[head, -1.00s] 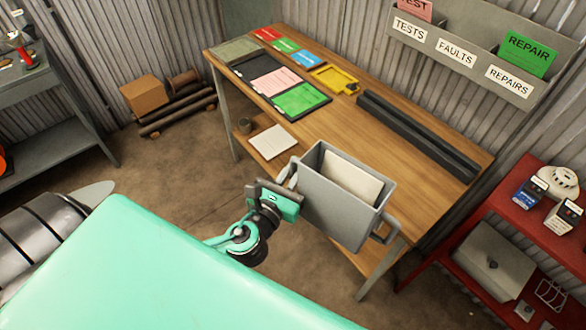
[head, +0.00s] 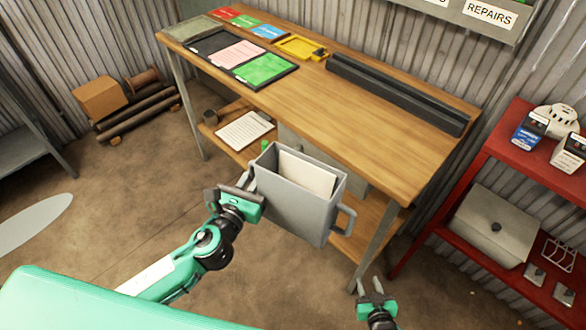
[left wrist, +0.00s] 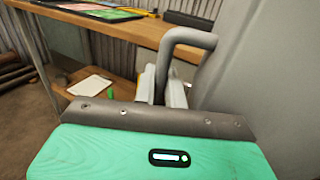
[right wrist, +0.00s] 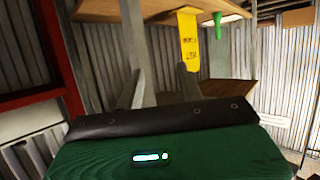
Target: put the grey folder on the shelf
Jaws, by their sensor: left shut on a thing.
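A grey open-topped box (head: 293,205) with side handles holds a pale flat insert (head: 306,172). My left gripper (head: 250,187) is shut on its left handle (left wrist: 190,38) and holds it upright in front of the bench. I cannot tell whether this box is the grey folder. A flat grey-green item (head: 193,28) lies at the bench's far left corner. The bench's lower shelf (head: 233,151) is partly hidden behind the box. A red shelf unit (head: 480,235) stands at the right. My right gripper (head: 370,287) is open and empty, low near the bench's front right leg.
The wooden bench (head: 370,120) carries a dark bar (head: 395,92), a yellow tray (head: 300,47) and a dark tray with pink and green sheets. A clipboard (head: 243,131) lies on its lower shelf. The red unit holds a grey case (head: 492,225).

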